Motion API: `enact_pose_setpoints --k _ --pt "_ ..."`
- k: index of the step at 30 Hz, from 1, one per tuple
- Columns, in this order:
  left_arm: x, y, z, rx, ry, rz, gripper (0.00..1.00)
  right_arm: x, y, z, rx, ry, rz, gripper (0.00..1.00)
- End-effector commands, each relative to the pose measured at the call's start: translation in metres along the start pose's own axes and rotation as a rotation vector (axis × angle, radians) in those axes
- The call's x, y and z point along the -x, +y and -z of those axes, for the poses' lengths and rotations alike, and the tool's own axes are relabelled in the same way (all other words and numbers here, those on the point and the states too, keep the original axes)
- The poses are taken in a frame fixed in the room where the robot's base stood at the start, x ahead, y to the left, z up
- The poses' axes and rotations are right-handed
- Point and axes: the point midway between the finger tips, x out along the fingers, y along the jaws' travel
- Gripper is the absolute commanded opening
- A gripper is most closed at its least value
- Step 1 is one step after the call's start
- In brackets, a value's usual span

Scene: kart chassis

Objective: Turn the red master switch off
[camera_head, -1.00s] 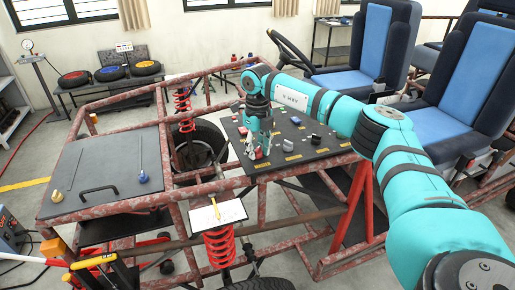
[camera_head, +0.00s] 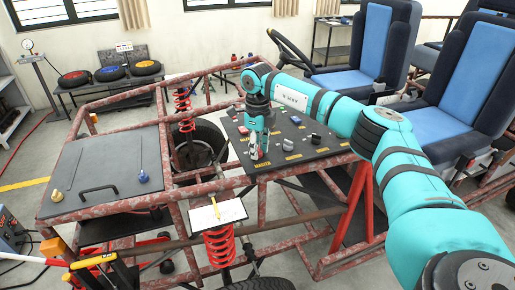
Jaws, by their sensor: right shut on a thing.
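The dark switch panel (camera_head: 318,155) lies on the red tube frame in the middle of the view. My right gripper (camera_head: 257,154) reaches down to the panel's near left corner, above a yellow label that seems to read MASTER (camera_head: 262,167). It is shut on the red master switch (camera_head: 265,154). Only a little red shows by the fingertips; the fingers hide most of the switch, and I cannot make out its exact angle. My left gripper is not in view.
A hatch cover (camera_head: 105,170) with a black handle lies to the left. Blue seats (camera_head: 360,50) stand behind my right arm.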

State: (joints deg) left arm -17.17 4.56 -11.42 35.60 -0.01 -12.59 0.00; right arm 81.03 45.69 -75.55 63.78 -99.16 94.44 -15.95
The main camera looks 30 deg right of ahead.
Motion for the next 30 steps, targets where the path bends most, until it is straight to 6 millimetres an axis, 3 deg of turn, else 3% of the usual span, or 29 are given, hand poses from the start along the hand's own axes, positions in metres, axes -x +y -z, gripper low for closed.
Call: enact_pose_setpoints --k 30 --pt "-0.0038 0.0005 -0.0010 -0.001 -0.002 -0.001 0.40 0.0017 -0.0008 -0.0008 0.931 -0.004 0.005 0.00"
